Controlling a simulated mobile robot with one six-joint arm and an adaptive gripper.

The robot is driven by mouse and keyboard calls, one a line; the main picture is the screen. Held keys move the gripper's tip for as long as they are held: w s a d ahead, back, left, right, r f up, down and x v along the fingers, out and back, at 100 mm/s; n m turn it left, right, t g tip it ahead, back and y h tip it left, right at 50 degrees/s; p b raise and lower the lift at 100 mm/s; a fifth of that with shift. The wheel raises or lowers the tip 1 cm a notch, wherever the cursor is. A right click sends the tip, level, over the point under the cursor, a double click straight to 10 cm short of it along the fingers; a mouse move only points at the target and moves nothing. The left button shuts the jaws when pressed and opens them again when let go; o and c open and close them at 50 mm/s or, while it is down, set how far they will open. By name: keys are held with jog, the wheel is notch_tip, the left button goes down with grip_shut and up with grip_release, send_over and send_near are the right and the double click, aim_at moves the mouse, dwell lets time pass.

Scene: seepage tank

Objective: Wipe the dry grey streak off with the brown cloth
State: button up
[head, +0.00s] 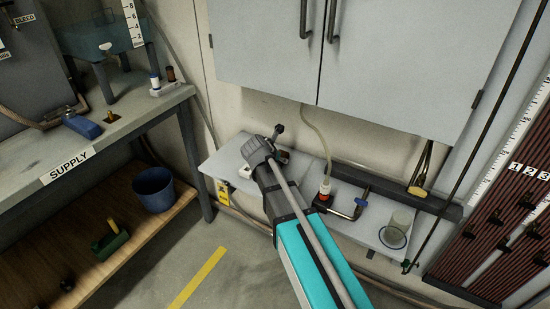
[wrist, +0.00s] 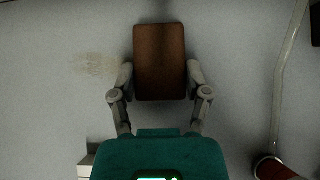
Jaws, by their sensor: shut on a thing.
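The brown cloth (wrist: 160,48) shows as a flat dark-brown rectangle in the wrist view. My gripper (wrist: 160,78) is shut on it, with one finger on each side. A faint grey-tan streak (wrist: 97,65) lies on the pale surface to the left of the cloth, beside it and not covered. I cannot tell whether the cloth touches the surface. In the head view my gripper (head: 260,152) is over the left part of the white shelf, below the cabinet. The cloth and the streak cannot be made out there.
A clear tube (head: 318,135) rises from a red-capped fitting (head: 325,188) right of my gripper. A black clamp with a blue part (head: 361,200) and a glass beaker (head: 397,228) stand farther right on the shelf (head: 350,228). The grey cabinet (head: 360,60) hangs above.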

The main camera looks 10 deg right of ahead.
dwell(0.8)
jog(key=shift+w+a+r, duration=0.1)
jog(key=shift+w+a, duration=0.65)
jog(key=shift+a, duration=0.2)
jog(key=shift+w+a, duration=0.1)
jog(key=shift+w+a, duration=0.7)
jog(key=shift+a, duration=0.3)
jog(key=shift+w+a, duration=0.1)
jog(key=shift+w+a, duration=0.75)
jog(key=shift+a, duration=0.2)
jog(key=shift+w+a, duration=0.8)
jog(key=shift+a, duration=0.25)
